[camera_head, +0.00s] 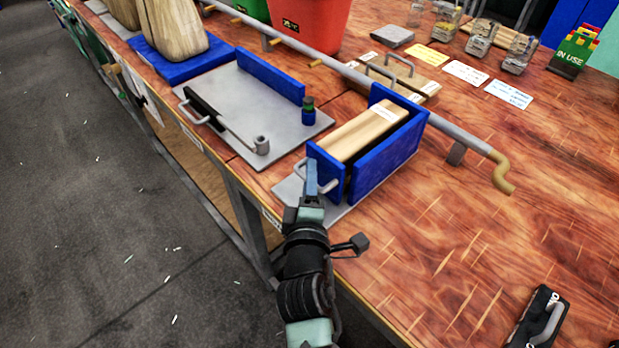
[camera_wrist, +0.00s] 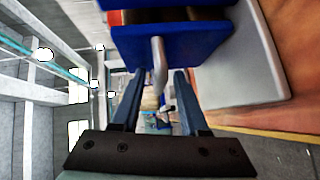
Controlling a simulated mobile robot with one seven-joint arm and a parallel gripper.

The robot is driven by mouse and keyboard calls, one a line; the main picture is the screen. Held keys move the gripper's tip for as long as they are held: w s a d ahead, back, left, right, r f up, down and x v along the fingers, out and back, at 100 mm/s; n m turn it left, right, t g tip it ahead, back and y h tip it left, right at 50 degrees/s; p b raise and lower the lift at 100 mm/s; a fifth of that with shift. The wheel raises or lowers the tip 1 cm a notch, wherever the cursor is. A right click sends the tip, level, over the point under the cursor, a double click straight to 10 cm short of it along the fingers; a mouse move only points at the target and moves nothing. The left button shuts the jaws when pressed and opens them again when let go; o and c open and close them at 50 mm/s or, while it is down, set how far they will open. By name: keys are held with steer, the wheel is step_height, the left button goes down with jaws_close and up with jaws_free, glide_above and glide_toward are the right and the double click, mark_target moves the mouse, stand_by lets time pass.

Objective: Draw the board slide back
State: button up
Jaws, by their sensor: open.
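A blue press slide (camera_head: 390,155) holds a pale wooden board (camera_head: 365,130) between blue plates on a grey base plate (camera_head: 335,213). A grey bar handle (camera_head: 318,183) sits on its near blue end. My gripper (camera_head: 311,170) is at this handle, with its fingers partly covering it in the head view. In the wrist view, my gripper (camera_wrist: 160,78) is open, and the handle (camera_wrist: 158,62) hangs from the blue end plate (camera_wrist: 180,45) into the gap between the two fingers. I cannot tell whether either finger touches it.
Left of it, another grey plate (camera_head: 235,105) carries a blue wall, a lever and a small knob. A grey rail (camera_head: 400,95) with a tan hooked end runs behind. A red bin (camera_head: 310,20) stands behind. A black handled block (camera_head: 540,318) lies front right. The bench right of the slide is clear.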

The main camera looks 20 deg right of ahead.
jaws_close()
stand_by(1.4)
